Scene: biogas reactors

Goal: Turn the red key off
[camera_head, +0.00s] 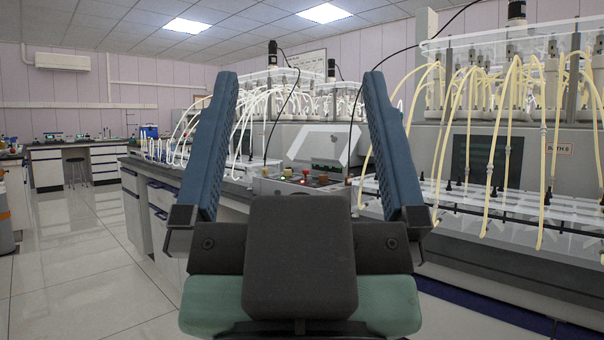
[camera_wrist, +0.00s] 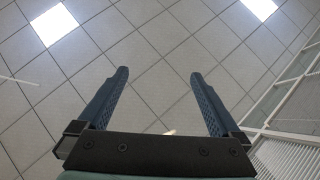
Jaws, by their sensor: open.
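My gripper (camera_head: 300,76) is raised in front of the body camera, its two blue fingers wide apart with nothing between them. It also shows in the wrist view (camera_wrist: 158,73), open and empty against the ceiling. Beyond it, between the fingers in the head view, a small grey control box (camera_head: 272,187) stands on the bench. Small red parts (camera_head: 323,179) and a lit green one show on its top. They are too small to tell which is the red key or how it is turned. My gripper is well apart from the box, and my wrist hides the box's lower front.
Reactor units with pale tubes stand behind the box and to the right, where a clear-topped rack (camera_head: 470,205) lines the bench. The bench (camera_head: 135,190) runs along the middle left. The tiled floor (camera_head: 80,255) at left is clear. A stool (camera_head: 76,170) stands farther back.

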